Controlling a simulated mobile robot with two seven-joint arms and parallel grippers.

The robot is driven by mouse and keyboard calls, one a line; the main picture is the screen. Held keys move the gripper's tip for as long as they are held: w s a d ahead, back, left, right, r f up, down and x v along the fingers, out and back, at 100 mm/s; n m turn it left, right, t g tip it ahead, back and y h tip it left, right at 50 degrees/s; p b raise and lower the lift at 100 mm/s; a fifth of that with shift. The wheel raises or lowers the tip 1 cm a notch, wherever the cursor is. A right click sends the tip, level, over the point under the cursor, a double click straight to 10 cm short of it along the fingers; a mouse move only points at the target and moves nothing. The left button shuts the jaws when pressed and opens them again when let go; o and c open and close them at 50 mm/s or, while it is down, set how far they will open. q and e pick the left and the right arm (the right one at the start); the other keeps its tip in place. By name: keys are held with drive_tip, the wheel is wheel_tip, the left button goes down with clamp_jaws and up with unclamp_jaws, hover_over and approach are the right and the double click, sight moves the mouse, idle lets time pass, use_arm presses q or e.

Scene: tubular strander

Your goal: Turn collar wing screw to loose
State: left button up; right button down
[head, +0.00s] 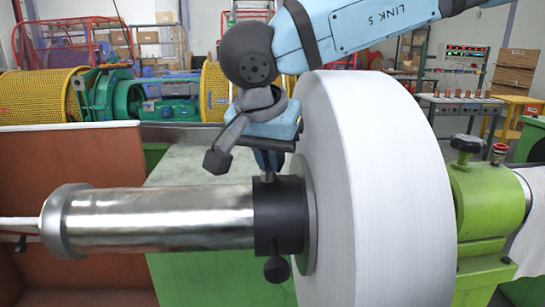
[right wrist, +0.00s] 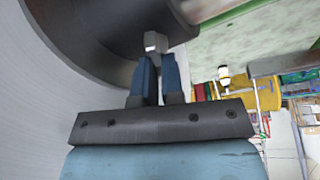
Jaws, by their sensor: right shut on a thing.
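The black collar (head: 280,222) sits on the shiny metal shaft (head: 160,218), against the large white reel's hub. My right gripper (head: 268,166) points down from above the collar, its blue fingers shut on the wing screw (head: 267,178) at the collar's top. Only the screw's short stem shows below the fingers in the head view. In the right wrist view, the blue fingers (right wrist: 156,80) close around the grey screw (right wrist: 155,42), with the dark collar (right wrist: 100,30) beyond. A second dark knob (head: 277,268) hangs under the collar. My left gripper is not in view.
The white reel (head: 375,190) stands close to the right of my gripper. A green bearing block (head: 488,200) with a black knob (head: 467,148) is beyond it. A rust-brown panel (head: 70,170) stands at left. There is open space above the shaft.

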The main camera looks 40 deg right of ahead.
drive_tip(key=shift+n, duration=0.5)
drive_tip(key=c, duration=1.2)
unclamp_jaws()
drive_tip(key=shift+c, duration=0.2)
drive_tip(key=shift+r, duration=0.1)
drive_tip(key=p+v, duration=0.2)
drive_tip(key=v, duration=1.1)
drive_tip(key=shift+s+r+p, duration=0.15)
drive_tip(key=shift+r+p, duration=0.15)
